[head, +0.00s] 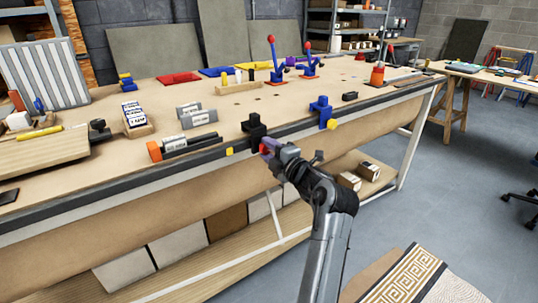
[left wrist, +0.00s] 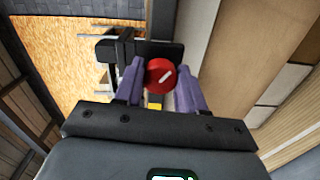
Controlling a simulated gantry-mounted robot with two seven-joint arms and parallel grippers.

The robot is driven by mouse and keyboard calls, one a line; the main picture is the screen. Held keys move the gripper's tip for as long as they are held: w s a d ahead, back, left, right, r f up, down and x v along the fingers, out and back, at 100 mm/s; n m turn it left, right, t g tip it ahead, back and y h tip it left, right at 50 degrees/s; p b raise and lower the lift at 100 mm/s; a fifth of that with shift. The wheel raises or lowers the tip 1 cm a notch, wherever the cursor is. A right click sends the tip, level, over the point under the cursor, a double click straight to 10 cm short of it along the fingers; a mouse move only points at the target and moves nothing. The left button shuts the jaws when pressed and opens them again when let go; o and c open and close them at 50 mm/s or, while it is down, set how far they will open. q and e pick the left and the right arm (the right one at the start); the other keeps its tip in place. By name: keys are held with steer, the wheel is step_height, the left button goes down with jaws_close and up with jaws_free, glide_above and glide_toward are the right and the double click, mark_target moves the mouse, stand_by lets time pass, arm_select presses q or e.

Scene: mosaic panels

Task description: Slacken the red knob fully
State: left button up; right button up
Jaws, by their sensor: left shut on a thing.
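The red knob (left wrist: 159,75) sits between the two purple fingers of my left gripper (left wrist: 160,82) in the left wrist view. A white line on its face slants from lower left to upper right. The gripper is shut on the knob. In the head view my left gripper (head: 268,149) is at the bench's front edge, just in front of a black clamp-like block (head: 254,127). The knob is mostly hidden there by the fingers. Dark parts of the black block (left wrist: 152,49) show behind the knob in the left wrist view. My right gripper is not in view.
The wooden workbench (head: 230,103) has a dark front edge. A blue clamp (head: 320,108) with a yellow knob (head: 332,124) stands to the right on that edge. An orange-ended cylinder (head: 155,150) lies to the left. Open floor (head: 430,190) lies right of the bench.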

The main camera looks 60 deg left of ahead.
arm_select(q)
steer(key=n+b, duration=0.2)
steer(key=n, duration=0.3)
steer(key=shift+f+b, duration=0.1)
steer(key=shift+b, duration=0.3)
steer(key=shift+n+b, duration=0.5)
steer(key=shift+n, duration=0.6)
steer(key=o, duration=1.1)
steer(key=shift+c, duration=0.2)
